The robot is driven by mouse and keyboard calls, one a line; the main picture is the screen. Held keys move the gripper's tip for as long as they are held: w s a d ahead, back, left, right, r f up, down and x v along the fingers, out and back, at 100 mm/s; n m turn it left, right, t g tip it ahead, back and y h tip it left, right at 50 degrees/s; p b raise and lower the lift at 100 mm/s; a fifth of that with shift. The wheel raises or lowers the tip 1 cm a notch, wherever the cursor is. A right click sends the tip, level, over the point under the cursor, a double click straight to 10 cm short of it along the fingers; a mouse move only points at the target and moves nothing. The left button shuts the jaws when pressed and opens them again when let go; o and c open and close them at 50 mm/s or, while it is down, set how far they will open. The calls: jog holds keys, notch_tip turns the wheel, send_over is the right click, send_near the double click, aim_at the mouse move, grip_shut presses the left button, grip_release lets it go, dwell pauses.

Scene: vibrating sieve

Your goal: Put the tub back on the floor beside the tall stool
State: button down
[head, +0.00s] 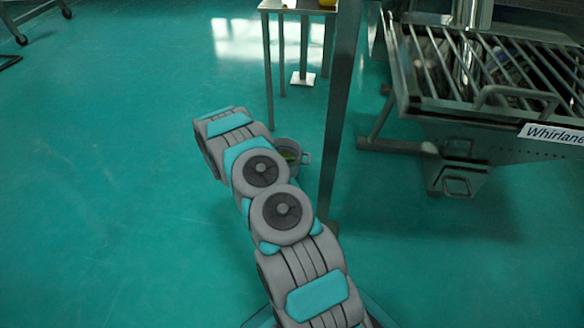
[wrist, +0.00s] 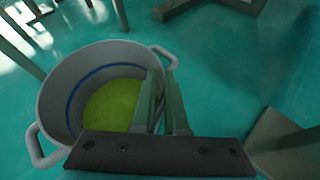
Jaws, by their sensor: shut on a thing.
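The tub (wrist: 62,102) is a grey round vessel with two handles, a blue line inside and yellow-green contents (wrist: 110,103). In the head view the tub (head: 304,158) shows partly, behind my arm and just left of a steel post. My gripper (wrist: 167,95) is shut on the tub's near right wall, one finger inside and one outside. The gripper itself is hidden behind my arm in the head view. The tall stool (head: 270,50) stands behind the tub, with thin legs. I cannot tell whether the tub touches the floor.
A steel post (head: 338,110) rises close to the right of the tub. The sieve machine (head: 470,110) with its bar grate and "Whirlane" label stands at the right. Green floor (head: 100,180) is clear at the left. A wheeled frame (head: 30,12) is at the far left.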

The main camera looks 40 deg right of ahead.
jog(key=shift+w+d, duration=0.25)
jog(key=shift+w, duration=0.1)
jog(key=shift+f, duration=1.75)
jog(key=c, duration=1)
grip_release()
jog(key=shift+f, duration=0.1)
jog(key=shift+o, duration=0.2)
